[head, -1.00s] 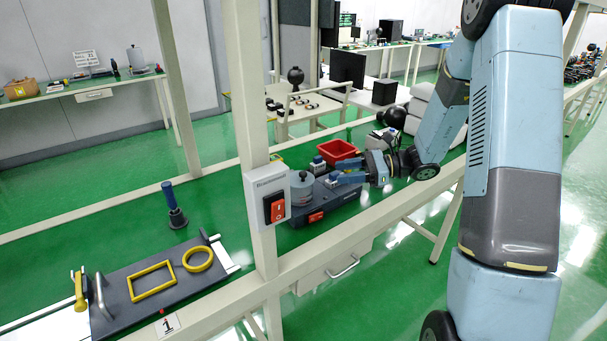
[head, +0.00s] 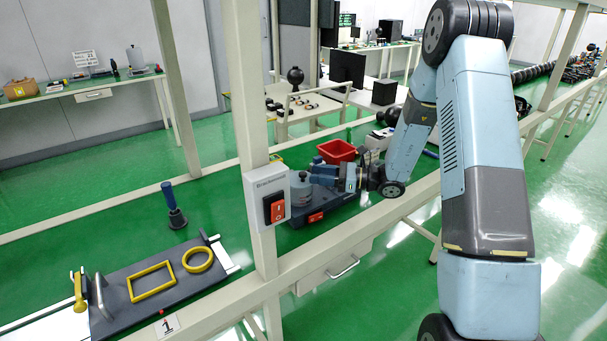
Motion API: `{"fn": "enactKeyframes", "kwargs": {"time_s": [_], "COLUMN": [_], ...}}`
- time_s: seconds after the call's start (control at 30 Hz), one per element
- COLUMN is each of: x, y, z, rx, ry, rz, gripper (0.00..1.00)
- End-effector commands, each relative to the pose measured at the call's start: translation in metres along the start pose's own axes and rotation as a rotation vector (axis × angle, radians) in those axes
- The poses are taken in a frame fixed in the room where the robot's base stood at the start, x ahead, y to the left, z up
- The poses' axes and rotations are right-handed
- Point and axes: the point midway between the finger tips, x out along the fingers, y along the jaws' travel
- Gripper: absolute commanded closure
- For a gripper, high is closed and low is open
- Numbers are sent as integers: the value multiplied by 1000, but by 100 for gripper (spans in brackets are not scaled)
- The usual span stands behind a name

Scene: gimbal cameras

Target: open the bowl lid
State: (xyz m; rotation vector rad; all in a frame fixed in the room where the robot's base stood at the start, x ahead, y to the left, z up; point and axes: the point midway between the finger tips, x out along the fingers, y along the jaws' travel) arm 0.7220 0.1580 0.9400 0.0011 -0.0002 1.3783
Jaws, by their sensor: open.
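The grey round bowl (head: 299,197) stands on a dark base unit, partly hidden by the switch box post on its left. Its lid (head: 300,181) sits on top, with a small knob above. My gripper (head: 313,174) reaches in from the right at the height of the lid, just beside the knob. Its jaws are open. The fingertips are small and overlap the lid's right edge, so I cannot tell if they touch it.
The dark base (head: 330,207) has a red switch (head: 316,217). A red bin (head: 337,151) stands behind my gripper. A post with a switch box (head: 269,199) stands close on the left. A dark board (head: 150,290) with yellow frames lies at the lower left.

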Motion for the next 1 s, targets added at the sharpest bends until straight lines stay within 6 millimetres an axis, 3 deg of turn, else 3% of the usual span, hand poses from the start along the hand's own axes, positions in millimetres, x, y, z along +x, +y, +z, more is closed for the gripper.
{"fn": "enactKeyframes", "kwargs": {"time_s": [0.3,0.77,1.0], "x": [44,54,54], "y": [1,0,1], "z": [0,0,0], "rx": [0,0,0], "ry": [1,1,1], "rz": [2,1,2], "gripper": [53,53,76]}}
